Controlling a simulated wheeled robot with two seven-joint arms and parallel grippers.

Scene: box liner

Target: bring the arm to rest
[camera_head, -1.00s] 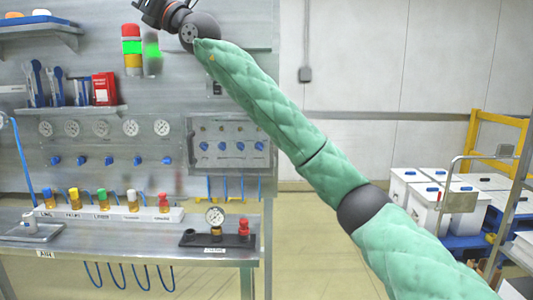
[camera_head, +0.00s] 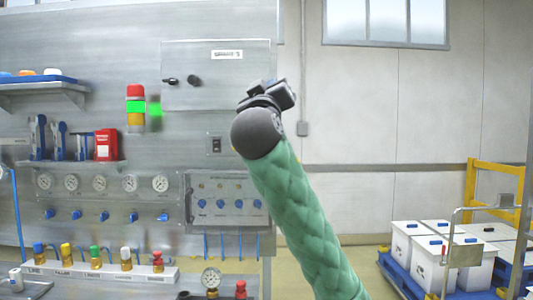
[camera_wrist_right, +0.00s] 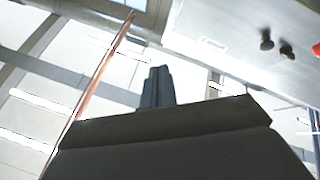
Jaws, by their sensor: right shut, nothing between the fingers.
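My right arm, in a quilted green sleeve, rises from the bottom middle of the head view. At its upper end, past the dark round wrist, is my right gripper (camera_head: 280,92), small and dark, in front of the grey panel wall's right edge. In the right wrist view the fingers of the right gripper (camera_wrist_right: 158,86) stand together above the dark gripper body, shut with nothing between them. My left gripper is in neither view.
The grey panel wall holds a grey box (camera_head: 215,75), a signal light (camera_head: 135,107), gauges and blue valves. White bins (camera_head: 428,255) and a yellow frame (camera_head: 497,172) stand at the right.

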